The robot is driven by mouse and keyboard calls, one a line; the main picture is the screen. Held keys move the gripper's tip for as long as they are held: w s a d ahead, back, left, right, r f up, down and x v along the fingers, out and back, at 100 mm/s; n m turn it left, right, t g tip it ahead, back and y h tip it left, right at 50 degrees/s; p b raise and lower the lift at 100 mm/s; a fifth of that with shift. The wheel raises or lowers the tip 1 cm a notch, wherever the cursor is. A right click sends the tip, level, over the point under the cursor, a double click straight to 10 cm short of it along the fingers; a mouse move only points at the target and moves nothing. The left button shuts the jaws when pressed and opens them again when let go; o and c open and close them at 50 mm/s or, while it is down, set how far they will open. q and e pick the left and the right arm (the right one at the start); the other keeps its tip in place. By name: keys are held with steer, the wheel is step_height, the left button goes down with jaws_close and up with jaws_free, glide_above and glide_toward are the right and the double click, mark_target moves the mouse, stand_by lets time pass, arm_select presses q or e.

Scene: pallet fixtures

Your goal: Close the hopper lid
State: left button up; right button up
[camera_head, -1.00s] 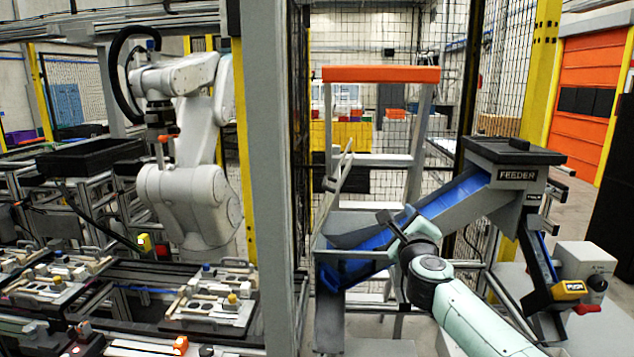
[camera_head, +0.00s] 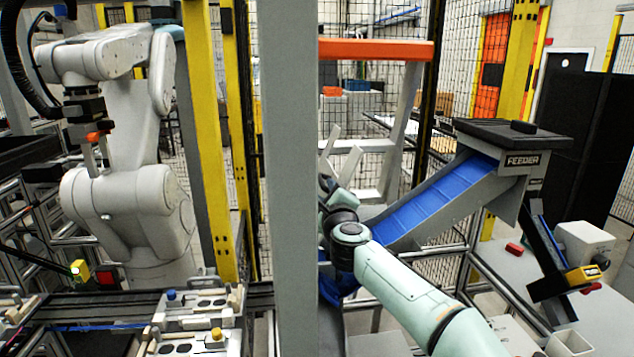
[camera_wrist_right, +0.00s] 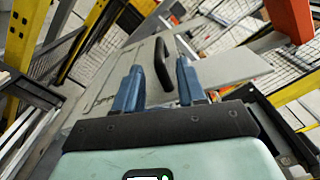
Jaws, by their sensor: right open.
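The hopper lid (camera_wrist_right: 128,68) is a grey panel with a black bar handle (camera_wrist_right: 162,62), raised open in the right wrist view. My right gripper (camera_wrist_right: 158,66) is open, its two blue fingers pointing at the panel, with the handle beyond and between the fingertips. I cannot tell whether they touch the lid. In the head view my right gripper (camera_head: 326,188) is small, beside the grey post, and the lid is hard to pick out there. The hopper at the lower end of the blue conveyor is mostly hidden by my arm and the post. My left gripper is out of view.
A thick grey post (camera_head: 290,180) stands close left of my right gripper. An orange-topped ladder frame (camera_head: 375,50) is behind it. The blue conveyor (camera_head: 440,205) rises right to the FEEDER box (camera_head: 522,162).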

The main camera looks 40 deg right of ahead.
mark_target(324, 187)
steer(key=p+x, duration=0.1)
steer(key=x, duration=0.5)
steer(key=shift+w+p, duration=0.1)
steer(key=shift+p, duration=0.3)
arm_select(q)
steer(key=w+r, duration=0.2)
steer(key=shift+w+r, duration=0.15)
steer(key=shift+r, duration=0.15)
arm_select(e)
jaws_close()
